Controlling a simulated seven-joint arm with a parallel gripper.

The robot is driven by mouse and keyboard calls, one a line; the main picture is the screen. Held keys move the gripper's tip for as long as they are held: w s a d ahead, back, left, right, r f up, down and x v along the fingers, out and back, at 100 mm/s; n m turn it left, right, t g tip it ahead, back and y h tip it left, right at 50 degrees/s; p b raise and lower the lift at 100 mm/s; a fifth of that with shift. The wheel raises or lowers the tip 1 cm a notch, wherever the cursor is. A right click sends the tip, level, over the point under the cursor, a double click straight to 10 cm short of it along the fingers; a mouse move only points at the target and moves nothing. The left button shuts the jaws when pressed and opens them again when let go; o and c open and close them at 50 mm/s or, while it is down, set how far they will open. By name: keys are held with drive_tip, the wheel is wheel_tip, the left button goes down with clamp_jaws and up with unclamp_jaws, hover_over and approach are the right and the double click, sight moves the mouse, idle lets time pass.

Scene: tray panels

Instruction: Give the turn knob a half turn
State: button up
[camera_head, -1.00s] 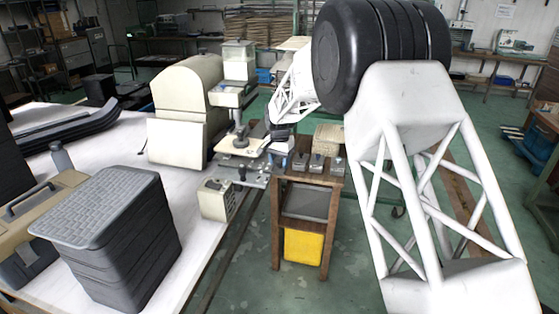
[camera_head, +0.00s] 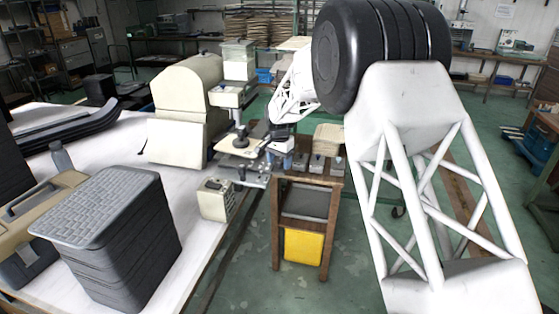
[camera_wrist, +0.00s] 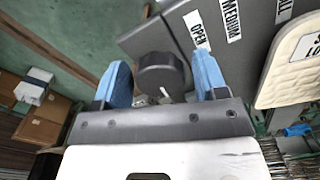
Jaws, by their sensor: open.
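In the wrist view, the turn knob (camera_wrist: 160,76) is a dark round cap with a short white mark at its lower edge. It sits beside a dark grey panel (camera_wrist: 255,60) with white labels, of which "OPEN" and "MEDIUM" are readable. My gripper (camera_wrist: 163,62) is open, with one blue finger on each side of the knob. Gaps show between the fingers and the knob, and I see no clear contact. In the head view, my gripper (camera_head: 284,148) is small, at the machine beside the wooden stand; I cannot make out the knob there.
In the wrist view, a cream padded piece (camera_wrist: 293,62) is at the right and cardboard boxes (camera_wrist: 40,110) at the left. In the head view, a wooden stand (camera_head: 277,225) with a yellow bin (camera_head: 304,248) is below my gripper. A white table (camera_head: 170,190) is to the left.

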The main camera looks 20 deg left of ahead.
drive_tip(key=shift+n, duration=0.3)
drive_tip(key=n, duration=0.9)
idle(0.4)
drive_tip(key=shift+c, duration=0.2)
drive_tip(key=c, duration=0.7)
drive_tip(key=shift+c, duration=0.3)
